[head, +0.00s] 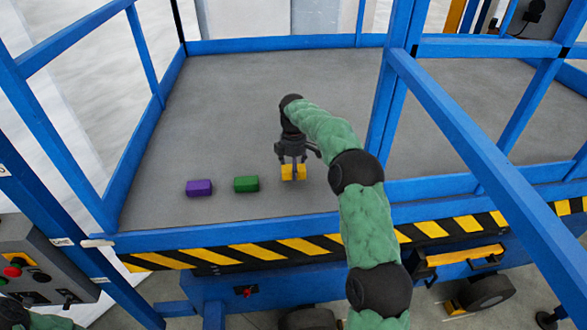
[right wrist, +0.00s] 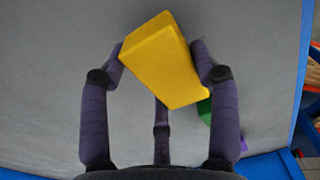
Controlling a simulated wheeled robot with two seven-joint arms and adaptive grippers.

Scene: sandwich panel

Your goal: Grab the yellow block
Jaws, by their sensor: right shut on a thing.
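The yellow block (head: 287,172) is at the right end of a row on the grey platform, in the head view. My right gripper (head: 293,166) is over it with its fingers on it. In the right wrist view the yellow block (right wrist: 162,62) sits between the fingers of the right gripper (right wrist: 160,65), turned at an angle. The gripper is shut on it. I cannot tell whether the block touches the platform. In the head view, a bit of my left arm shows at the bottom left, but its gripper is not visible.
A green block (head: 246,184) and a purple block (head: 199,188) lie left of the yellow one; the green one (right wrist: 205,112) is partly hidden in the wrist view. Blue rails (head: 480,140) surround the grey platform (head: 230,110). A control box (head: 35,262) stands at the lower left.

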